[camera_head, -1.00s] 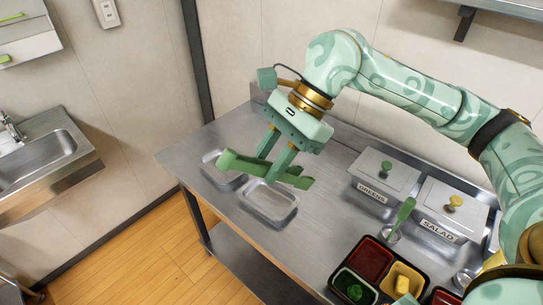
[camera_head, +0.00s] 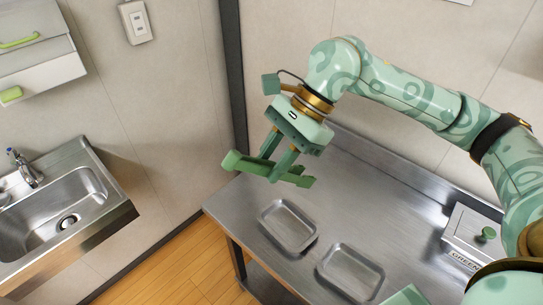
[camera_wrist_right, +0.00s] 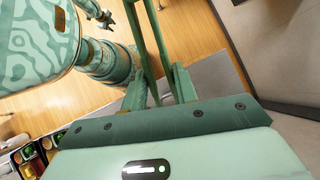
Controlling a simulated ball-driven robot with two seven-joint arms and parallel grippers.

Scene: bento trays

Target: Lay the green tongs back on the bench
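The green tongs (camera_head: 240,163) are held in the air by my right gripper (camera_head: 279,170) in the head view. The gripper's two fingers are shut on them, and they stick out to both sides. They appear above the left end of the steel bench (camera_head: 345,190), near its back. In the right wrist view, the tongs (camera_wrist_right: 160,40) run up and away between the fingers of my right gripper (camera_wrist_right: 160,88). My left gripper is outside the head view; a small green gripper-like part (camera_wrist_right: 104,18) at the top of the right wrist view may be it, too small to read.
Two empty steel trays, one left (camera_head: 277,230) and one right (camera_head: 336,273), lie near the bench's front edge. A lidded container (camera_head: 468,238) stands at the right. The bench between it and the trays is clear. A sink (camera_head: 65,200) is at the left, across a gap.

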